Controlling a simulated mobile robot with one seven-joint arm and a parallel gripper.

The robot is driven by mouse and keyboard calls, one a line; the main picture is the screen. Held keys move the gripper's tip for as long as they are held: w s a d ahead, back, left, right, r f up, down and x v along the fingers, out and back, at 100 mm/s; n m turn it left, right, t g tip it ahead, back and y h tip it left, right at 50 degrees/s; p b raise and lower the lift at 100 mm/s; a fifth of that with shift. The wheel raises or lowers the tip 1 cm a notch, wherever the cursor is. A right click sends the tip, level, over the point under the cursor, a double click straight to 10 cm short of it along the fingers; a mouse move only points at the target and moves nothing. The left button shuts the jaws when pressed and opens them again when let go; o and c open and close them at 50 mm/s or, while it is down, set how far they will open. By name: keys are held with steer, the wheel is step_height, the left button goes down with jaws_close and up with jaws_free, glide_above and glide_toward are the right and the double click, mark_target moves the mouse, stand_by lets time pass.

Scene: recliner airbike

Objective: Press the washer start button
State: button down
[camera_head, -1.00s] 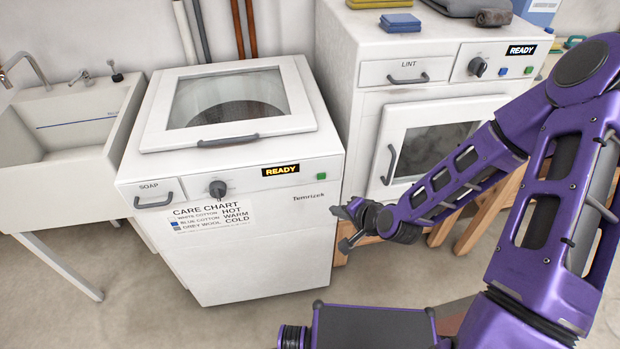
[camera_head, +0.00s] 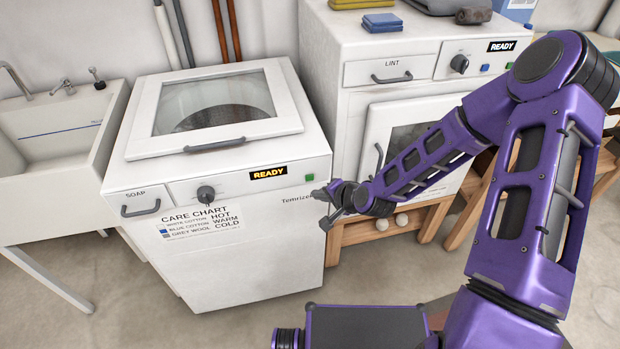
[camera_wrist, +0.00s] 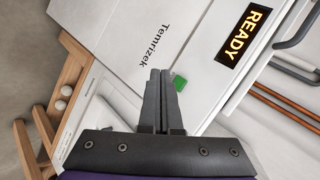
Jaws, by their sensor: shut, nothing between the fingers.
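The washer (camera_head: 262,235) is the white top-loading machine in the middle left, with its glass lid down. Its display (camera_head: 269,172) reads READY in yellow. The green start button (camera_head: 309,178) is on the front panel right of the display. In the wrist view the green button (camera_wrist: 180,83) shows just right of the fingertips, partly covered by them. My gripper (camera_head: 318,195) is shut and empty, in front of the washer's right front, slightly below the button in the head view. In the wrist view its fingers (camera_wrist: 160,75) point toward the panel. I cannot tell whether they touch it.
A dryer (camera_head: 350,60) with its own READY display stands on a wooden stand to the right, with folded cloths on top. A sink (camera_head: 60,130) is at left. The washer's knob (camera_head: 206,194) and soap drawer handle (camera_head: 140,209) stick out left of the display.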

steer(key=shift+w+a, duration=0.2)
steer(key=shift+w, duration=0.5)
steer(key=shift+w+a, duration=0.2)
steer(key=shift+w, duration=0.5)
stand_by(1.0)
steer(key=shift+w+a+b, duration=0.1)
steer(key=shift+w+b, duration=0.25)
steer(key=shift+w, duration=0.05)
steer(key=shift+w+a, duration=0.1)
steer(key=shift+w, duration=0.3)
stand_by(0.7)
steer(key=shift+s, duration=0.15)
steer(key=shift+s+d, duration=0.25)
steer(key=shift+s, duration=0.35)
steer(key=shift+s+d, duration=0.25)
steer(key=shift+s, duration=0.55)
steer(key=shift+s+d, duration=0.2)
steer(key=shift+s, duration=0.65)
steer(key=shift+s+d, duration=0.25)
steer(key=shift+s, duration=0.55)
